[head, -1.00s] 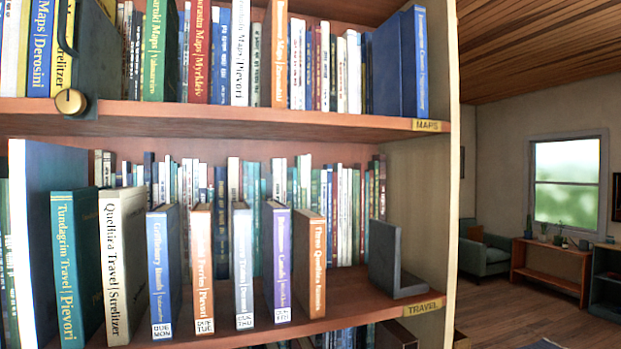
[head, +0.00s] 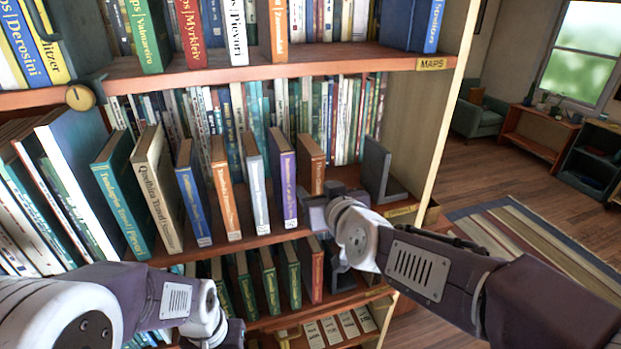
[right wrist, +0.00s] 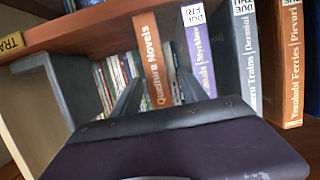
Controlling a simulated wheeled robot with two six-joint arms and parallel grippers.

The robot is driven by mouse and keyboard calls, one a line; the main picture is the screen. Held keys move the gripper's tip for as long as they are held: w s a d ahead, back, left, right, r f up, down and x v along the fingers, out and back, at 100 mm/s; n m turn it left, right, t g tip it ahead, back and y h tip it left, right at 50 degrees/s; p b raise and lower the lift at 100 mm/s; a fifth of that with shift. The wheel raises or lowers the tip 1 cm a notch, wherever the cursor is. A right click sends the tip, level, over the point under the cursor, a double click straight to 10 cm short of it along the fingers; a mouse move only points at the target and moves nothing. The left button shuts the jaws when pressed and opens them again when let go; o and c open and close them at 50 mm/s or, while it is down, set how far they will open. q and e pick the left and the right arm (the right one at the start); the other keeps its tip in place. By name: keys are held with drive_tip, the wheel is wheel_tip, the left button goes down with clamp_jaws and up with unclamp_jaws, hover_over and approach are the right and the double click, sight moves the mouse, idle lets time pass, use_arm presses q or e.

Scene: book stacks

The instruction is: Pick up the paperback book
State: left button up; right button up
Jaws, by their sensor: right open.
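A thin orange-brown book with "Quatura Novels" on its spine (head: 311,163) stands upright at the right end of the front row on the middle shelf; I take it for the paperback. My right gripper (head: 318,203) is at the shelf edge just below and in front of it. In the right wrist view, the open fingers (right wrist: 160,88) lie on either side of this book's spine (right wrist: 155,62), with nothing gripped. Whether they touch it cannot be told. My left gripper (head: 228,333) shows only partly, low in the head view.
A purple book (head: 283,180), a grey-blue book (head: 257,185) and an orange book (head: 225,190) stand to its left, with small gaps. A row of books is behind. The shelf above limits height.

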drive_tip(key=shift+w+a+f, duration=0.25)
drive_tip(key=shift+w, duration=0.4)
drive_tip(key=x, duration=0.5)
drive_tip(key=shift+w+d+f, duration=0.1)
drive_tip(key=shift+d+f, duration=0.05)
drive_tip(key=shift+f, duration=0.1)
drive_tip(key=shift+s+r, duration=0.1)
drive_tip(key=shift+s, duration=0.15)
clamp_jaws()
drive_tip(key=shift+w, duration=0.1)
